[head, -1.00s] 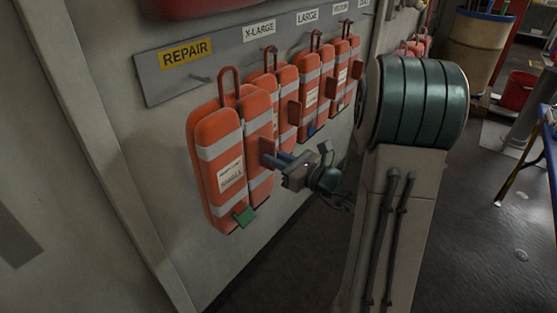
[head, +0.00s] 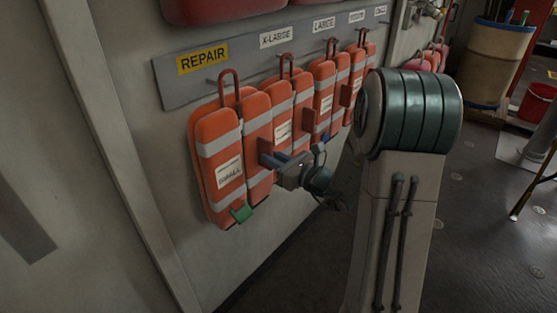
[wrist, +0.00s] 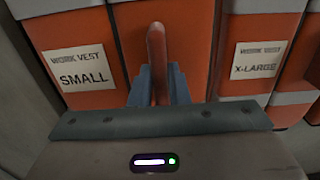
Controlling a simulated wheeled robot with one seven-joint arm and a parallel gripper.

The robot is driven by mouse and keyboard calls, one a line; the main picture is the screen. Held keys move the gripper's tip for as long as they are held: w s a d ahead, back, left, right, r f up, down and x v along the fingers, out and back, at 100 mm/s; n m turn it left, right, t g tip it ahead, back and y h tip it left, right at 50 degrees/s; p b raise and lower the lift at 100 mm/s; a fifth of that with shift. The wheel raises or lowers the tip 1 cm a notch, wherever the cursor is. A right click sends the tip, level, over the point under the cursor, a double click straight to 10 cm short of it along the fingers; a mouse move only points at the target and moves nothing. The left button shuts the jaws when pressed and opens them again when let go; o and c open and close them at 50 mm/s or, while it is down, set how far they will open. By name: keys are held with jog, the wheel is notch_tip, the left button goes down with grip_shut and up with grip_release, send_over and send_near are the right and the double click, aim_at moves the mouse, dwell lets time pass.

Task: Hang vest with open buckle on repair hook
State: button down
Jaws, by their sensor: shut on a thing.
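An orange work vest (head: 222,160) with grey bands hangs in front of the wall panel, below the yellow REPAIR label (head: 203,58). Its label (wrist: 80,72) reads SMALL in the wrist view. A red loop (head: 229,82) stands up at its top. The repair hook (head: 213,80) is a short peg just left of the loop in the picture; I cannot tell whether the loop is around it. A green buckle part (head: 241,213) shows at the vest's bottom. My gripper (head: 274,160) is shut on the vest's side tab (wrist: 156,60).
An X-LARGE vest (head: 282,110) hangs close to the right, with more vests beyond it. Each has a side tab sticking out. A grey label board (head: 168,85) runs above.

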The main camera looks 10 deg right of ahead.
aim_at(259, 158)
jog(key=shift+x, duration=1.45)
jog(key=shift+w+a+f+b, duration=0.2)
jog(key=shift+w+f+b, duration=0.1)
jog(key=shift+f+b, duration=0.3)
jog(key=shift+w+a+f+b, duration=0.25)
jog(key=shift+w+f+b, duration=0.05)
jog(key=shift+f+b, duration=0.3)
